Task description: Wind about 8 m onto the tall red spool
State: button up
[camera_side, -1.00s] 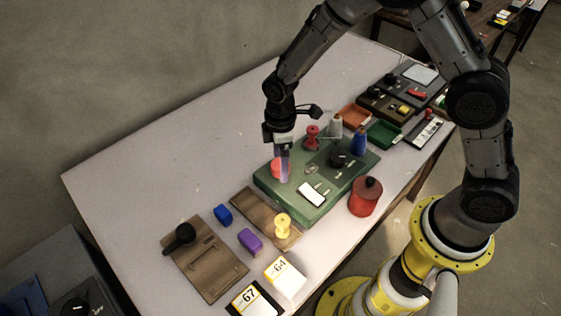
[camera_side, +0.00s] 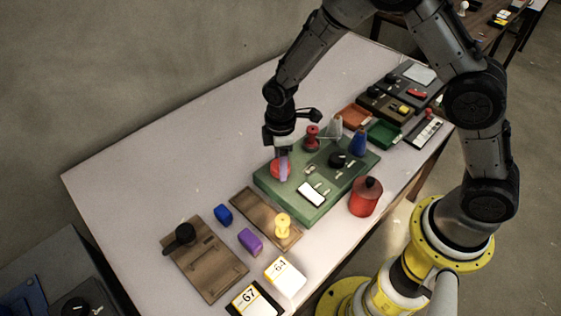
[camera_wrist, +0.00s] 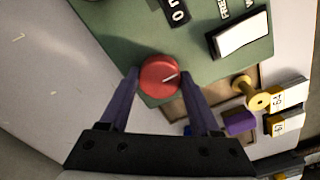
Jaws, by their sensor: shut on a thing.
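A green machine (camera_side: 290,200) stands on the table, with a round red knob (camera_side: 276,169) at its left end. My gripper (camera_side: 284,166) points down at this knob and is shut on it. In the wrist view the gripper's fingers (camera_wrist: 160,75) stand on both sides of the knob (camera_wrist: 158,76), whose white line points right and slightly up. A red spool (camera_side: 312,137) stands upright at the machine's back edge. A grey-white spool (camera_side: 335,125) and a blue one (camera_side: 359,142) stand to its right. A white switch (camera_wrist: 242,34) and part of a dark display show in the wrist view.
A red canister (camera_side: 366,196) stands in front of the machine. A yellow spool (camera_side: 283,225), purple block (camera_side: 250,239) and blue block (camera_side: 223,215) lie left of it, near brown boards (camera_side: 205,262). Orange and green trays (camera_side: 385,133) are at right. The table's back left is clear.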

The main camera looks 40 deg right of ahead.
jog(key=shift+m, duration=0.3)
jog(key=m, duration=0.4)
jog(key=shift+m, duration=2.5)
jog(key=shift+r, duration=0.1)
jog(key=o, duration=1.4)
notch_tip(320, 180, up, 14)
jog(key=shift+f, duration=0.15)
